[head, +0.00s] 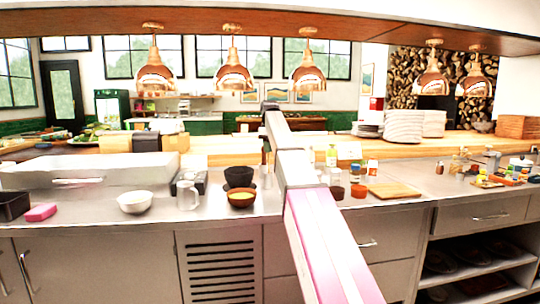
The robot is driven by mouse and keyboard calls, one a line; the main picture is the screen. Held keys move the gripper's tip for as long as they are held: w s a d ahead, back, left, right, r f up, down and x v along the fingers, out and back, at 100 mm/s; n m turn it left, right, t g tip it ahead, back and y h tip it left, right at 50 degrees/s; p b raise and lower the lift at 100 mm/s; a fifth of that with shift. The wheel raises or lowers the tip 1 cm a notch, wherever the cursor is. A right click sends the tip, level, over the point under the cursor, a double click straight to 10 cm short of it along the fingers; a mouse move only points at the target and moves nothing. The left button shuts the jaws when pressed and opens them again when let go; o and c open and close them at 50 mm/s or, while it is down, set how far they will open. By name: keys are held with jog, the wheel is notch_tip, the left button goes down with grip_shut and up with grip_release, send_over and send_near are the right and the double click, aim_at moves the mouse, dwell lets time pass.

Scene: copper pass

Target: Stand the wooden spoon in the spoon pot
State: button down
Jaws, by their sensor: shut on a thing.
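My arm reaches from the bottom over the steel counter, and its link covers most of my gripper (266,160). Only a narrow dark strip of the gripper shows just left of the link, above the counter. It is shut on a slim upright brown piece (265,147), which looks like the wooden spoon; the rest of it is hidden. A dark pot (238,176) stands just left of there, behind a brown bowl with yellow contents (241,198). It may be the spoon pot, but I cannot tell for sure. I cannot see whether the spoon touches any pot.
A white bowl (134,202), a clear jug (187,194) and a pink block (40,212) stand to the left. A wooden board (396,190) and small red-brown pots (359,191) are right of my arm. Copper lamps (307,75) hang above.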

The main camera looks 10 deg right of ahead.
jog(key=shift+a+f, duration=0.1)
jog(key=shift+f, duration=1.3)
jog(key=c, duration=1.1)
grip_release()
notch_tip(320, 180, up, 12)
jog(key=shift+r, duration=0.1)
